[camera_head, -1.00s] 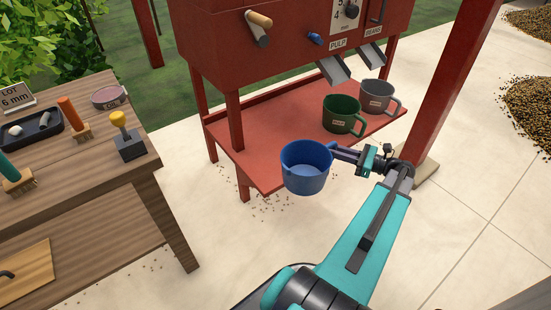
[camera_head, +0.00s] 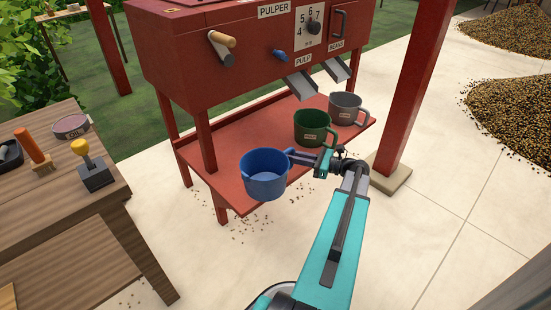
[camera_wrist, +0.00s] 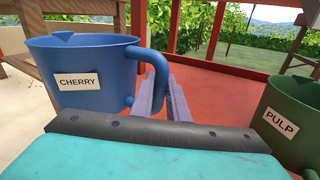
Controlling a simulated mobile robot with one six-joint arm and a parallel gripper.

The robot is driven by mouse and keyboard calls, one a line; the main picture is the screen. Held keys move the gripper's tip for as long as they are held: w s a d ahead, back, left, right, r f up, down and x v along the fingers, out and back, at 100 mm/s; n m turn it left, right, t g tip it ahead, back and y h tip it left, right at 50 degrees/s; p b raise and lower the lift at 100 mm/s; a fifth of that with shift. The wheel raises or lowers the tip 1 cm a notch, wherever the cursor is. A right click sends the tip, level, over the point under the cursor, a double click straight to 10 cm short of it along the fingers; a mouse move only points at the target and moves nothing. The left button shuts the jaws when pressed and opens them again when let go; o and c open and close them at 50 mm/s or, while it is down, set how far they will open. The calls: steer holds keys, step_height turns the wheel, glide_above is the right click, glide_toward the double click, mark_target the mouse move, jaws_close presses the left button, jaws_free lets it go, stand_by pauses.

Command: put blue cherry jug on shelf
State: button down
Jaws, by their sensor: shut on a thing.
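The blue cherry jug (camera_head: 264,176) is upright and looks empty. In the wrist view the blue jug (camera_wrist: 90,78) carries a CHERRY label, and its handle is between my gripper fingers. My gripper (camera_head: 303,158) is shut on that handle, to the right of the jug. The jug is at the front edge of the red shelf (camera_head: 228,165) under the pulper; I cannot tell whether it touches the shelf. A green pulp jug (camera_head: 312,128) and a grey jug (camera_head: 346,108) stand on the shelf to the right, below the chutes.
The red pulper (camera_head: 190,60) stands over the shelf on red legs. A red post (camera_head: 408,105) rises at the right. A wooden table (camera_head: 60,205) with brushes and a yellow-handled stamp (camera_head: 90,165) is at the left. Bean heaps (camera_head: 510,105) lie far right.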

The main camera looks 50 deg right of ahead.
steer(key=w+b, duration=0.1)
steer(key=w, duration=0.6)
steer(key=shift+f, duration=0.25)
steer(key=f+b, duration=0.1)
steer(key=w+f+b, duration=0.1)
steer(key=f, duration=0.1)
steer(key=shift+w+f, duration=0.1)
steer(key=shift+w, duration=0.05)
steer(key=shift+d+f+b, duration=0.1)
steer(key=shift+f+b, duration=0.1)
steer(key=shift+b, duration=0.1)
steer(key=shift+f, duration=0.15)
steer(key=c, duration=1.7)
jaws_free()
